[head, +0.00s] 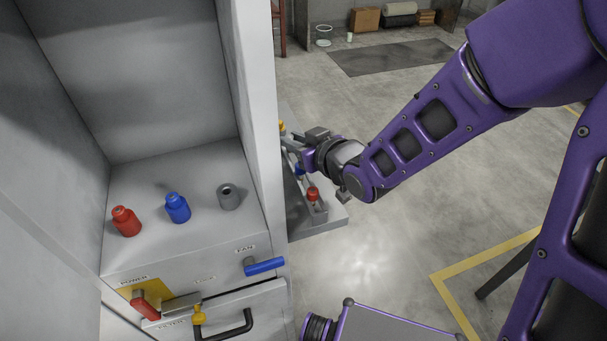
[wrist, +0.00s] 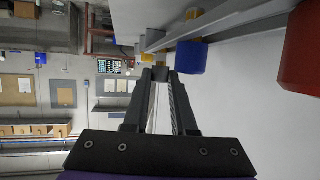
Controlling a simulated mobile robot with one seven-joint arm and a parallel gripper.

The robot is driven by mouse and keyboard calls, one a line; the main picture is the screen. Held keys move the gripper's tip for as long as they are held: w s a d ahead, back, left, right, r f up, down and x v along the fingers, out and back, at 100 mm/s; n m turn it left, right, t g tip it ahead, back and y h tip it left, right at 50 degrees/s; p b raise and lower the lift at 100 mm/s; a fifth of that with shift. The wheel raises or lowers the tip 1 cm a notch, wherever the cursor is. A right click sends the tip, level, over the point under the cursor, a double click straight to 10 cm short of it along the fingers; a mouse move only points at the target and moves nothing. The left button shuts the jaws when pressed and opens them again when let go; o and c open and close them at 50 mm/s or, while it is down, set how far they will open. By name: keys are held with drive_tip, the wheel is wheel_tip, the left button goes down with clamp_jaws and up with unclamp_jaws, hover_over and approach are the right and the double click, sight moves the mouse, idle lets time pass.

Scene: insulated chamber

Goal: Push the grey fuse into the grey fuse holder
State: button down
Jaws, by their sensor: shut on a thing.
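The grey fuse holder (head: 229,197) stands upright on the cabinet shelf, a short hollow cylinder with a dark open top. My gripper (head: 298,150) is outside the cabinet, right of its side wall, over a side ledge with a rack. In the wrist view its fingers (wrist: 160,74) are closed together on a small dark grey piece, apparently the grey fuse. The piece is mostly hidden by the fingertips, and I cannot tell whether it is clear of the rack.
The rack holds a red piece (head: 313,193) and a blue piece (wrist: 191,57). The cabinet side wall (head: 252,90) stands between my gripper and the shelf.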

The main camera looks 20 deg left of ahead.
drive_tip(key=shift+r+p, duration=1.55)
drive_tip(key=shift+r, duration=0.55)
